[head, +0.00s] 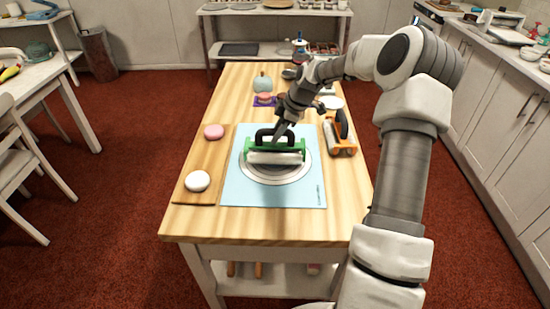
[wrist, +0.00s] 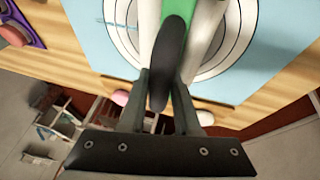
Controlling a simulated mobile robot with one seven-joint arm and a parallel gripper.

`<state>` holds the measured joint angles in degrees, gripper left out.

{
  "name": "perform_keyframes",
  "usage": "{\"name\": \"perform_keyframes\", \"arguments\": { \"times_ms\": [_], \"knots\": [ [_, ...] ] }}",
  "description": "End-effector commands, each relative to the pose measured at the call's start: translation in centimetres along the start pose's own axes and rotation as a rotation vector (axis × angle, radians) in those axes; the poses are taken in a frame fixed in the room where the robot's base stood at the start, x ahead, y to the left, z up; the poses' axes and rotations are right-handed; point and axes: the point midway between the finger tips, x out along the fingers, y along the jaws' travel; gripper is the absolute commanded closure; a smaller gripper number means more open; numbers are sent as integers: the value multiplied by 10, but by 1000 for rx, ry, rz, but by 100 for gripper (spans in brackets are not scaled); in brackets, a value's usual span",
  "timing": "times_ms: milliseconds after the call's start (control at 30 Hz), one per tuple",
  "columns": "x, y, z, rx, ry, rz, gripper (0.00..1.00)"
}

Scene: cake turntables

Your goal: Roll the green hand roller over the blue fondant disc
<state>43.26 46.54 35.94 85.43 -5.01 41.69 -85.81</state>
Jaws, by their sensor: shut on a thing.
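The green hand roller (head: 249,150) has a black handle, a green frame and a white cylinder. It is over the grey-white turntable (head: 275,180), which lies on a light blue mat; I cannot tell whether the cylinder touches it. My gripper (head: 283,131) is shut on the roller's black handle. In the wrist view, the fingers of my gripper (wrist: 163,88) stand either side of the black handle (wrist: 173,45), with the white cylinder (wrist: 204,38) beyond. I see no blue fondant disc; the roller hides part of the turntable.
A wooden board (head: 207,155) at left bears a pink disc (head: 214,131) and a white disc (head: 197,181). An orange roller (head: 341,148) lies to the right. A purple tray (head: 264,104) with a reddish disc and a pale blue object (head: 262,83) stand behind. The table's front is clear.

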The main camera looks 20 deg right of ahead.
Motion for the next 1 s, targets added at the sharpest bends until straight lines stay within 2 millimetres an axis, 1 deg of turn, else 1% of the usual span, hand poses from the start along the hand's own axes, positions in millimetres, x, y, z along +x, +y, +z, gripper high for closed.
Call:
{"name": "perform_keyframes", "arguments": {
  "times_ms": [33, 333, 600, 833, 1000],
  "knots": [
    [4, 0, 2, 2, -2, -8, 100],
    [4, 2, 2, 2, -2, -6, 100],
    [7, 14, 4, 2, -2, -4, 100],
    [7, 13, 4, 2, -2, -5, 100],
    [7, 3, 4, 1, -3, -7, 100]
  ]
}}
